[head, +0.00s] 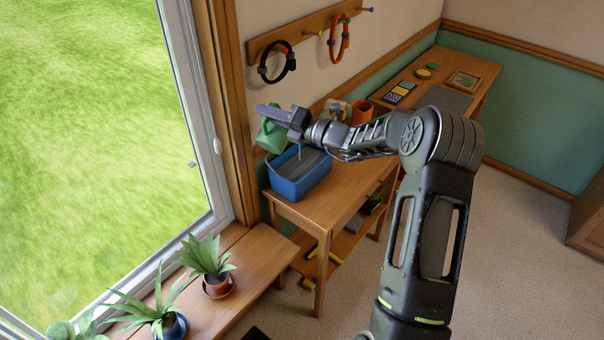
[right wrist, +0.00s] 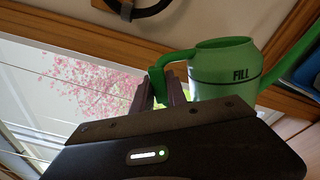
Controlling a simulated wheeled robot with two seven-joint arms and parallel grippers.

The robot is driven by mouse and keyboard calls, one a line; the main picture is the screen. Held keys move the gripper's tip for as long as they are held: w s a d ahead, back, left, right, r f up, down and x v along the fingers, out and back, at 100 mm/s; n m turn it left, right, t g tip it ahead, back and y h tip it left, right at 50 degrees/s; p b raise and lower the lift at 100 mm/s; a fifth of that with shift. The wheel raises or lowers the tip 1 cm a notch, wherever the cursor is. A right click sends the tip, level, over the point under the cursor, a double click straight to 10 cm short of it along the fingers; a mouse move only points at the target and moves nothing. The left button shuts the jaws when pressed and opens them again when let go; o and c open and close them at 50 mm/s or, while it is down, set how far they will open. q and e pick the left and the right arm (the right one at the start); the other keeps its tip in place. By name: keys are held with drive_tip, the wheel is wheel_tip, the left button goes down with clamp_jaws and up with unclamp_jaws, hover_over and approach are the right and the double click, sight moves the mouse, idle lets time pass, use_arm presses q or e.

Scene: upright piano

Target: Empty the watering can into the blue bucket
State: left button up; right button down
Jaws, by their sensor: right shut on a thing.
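The green watering can (head: 271,136) is held up beside and above the back left of the blue bucket (head: 301,187). My right gripper (head: 280,115) is shut on its handle, which shows between the fingers in the right wrist view (right wrist: 158,82). There the can's body (right wrist: 225,72) carries a dark line and the word FILL, and its spout (right wrist: 292,58) reaches to the upper right. A thin pale streak drops toward the bucket in the head view; I cannot tell surely if it is water. The bucket stands on the wooden bench, its inside grey. The left gripper is out of view.
The wooden bench (head: 335,197) runs along the wall, with a shelf below. An orange pot (head: 362,110) stands behind my right arm. Rings (head: 278,62) hang on a wall rail. A window and a sill with potted plants (head: 207,258) are at the left.

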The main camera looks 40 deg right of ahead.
sight(274, 104)
drive_tip(key=shift+w+d+r+m, duration=0.2)
drive_tip(key=shift+d+r+m, duration=0.2)
drive_tip(key=shift+d+r, duration=0.15)
drive_tip(key=shift+w+d+r+m, duration=0.25)
drive_tip(key=shift+d+r+m, duration=0.15)
drive_tip(key=shift+d+r, duration=0.1)
drive_tip(key=shift+w+d+r+m, duration=0.25)
drive_tip(key=shift+d+r+m, duration=0.15)
drive_tip(key=shift+d, duration=0.2)
idle(0.6)
drive_tip(key=shift+w+d+r+m, duration=0.3)
drive_tip(key=shift+d+r+m, duration=0.1)
drive_tip(key=shift+d, duration=0.15)
idle(0.4)
